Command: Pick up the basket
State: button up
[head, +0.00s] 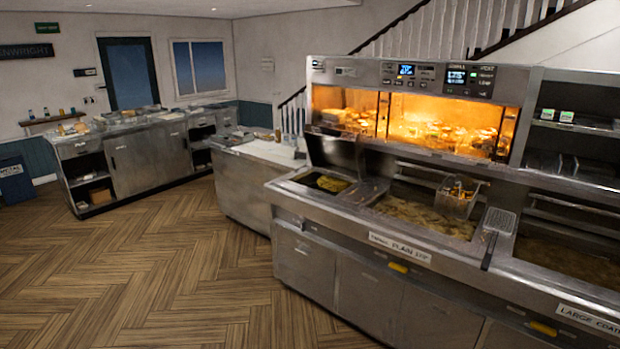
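A wire frying basket (456,200) sits at the far right part of the middle fryer vat (400,213), in or just above the brown oil; I cannot tell which. It holds some golden pieces. A flat grey perforated piece (499,222), perhaps its handle or a separate rack, lies on the divider to its right. My gripper is not in view.
The steel frying range (350,277) runs along the right, with a lit warming cabinet (430,120) above. A smaller left vat (328,183) has a raised lid (331,152). A white-topped counter (262,152) adjoins it. The wooden floor (150,260) in front is clear.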

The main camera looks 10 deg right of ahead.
aim_at(455, 193)
jog(key=i+j+z, duration=0.15)
jog(key=i+z, duration=0.2)
jog(key=i, duration=0.25)
jog(key=i+j+z, duration=0.3)
jog(key=i, duration=0.25)
jog(key=i+j+z, duration=0.5)
jog(key=z, duration=0.25)
jog(key=i+j+z, duration=0.1)
jog(key=j+z, duration=0.35)
jog(key=i+j+z, duration=0.1)
jog(key=j+z, duration=0.15)
jog(key=z, duration=0.15)
jog(key=j+z, duration=0.3)
jog(key=z, duration=0.15)
jog(key=j+z, duration=0.4)
jog(key=j, duration=0.15)
jog(key=i+j, duration=0.1)
jog(key=i, duration=0.15)
jog(key=z, duration=0.05)
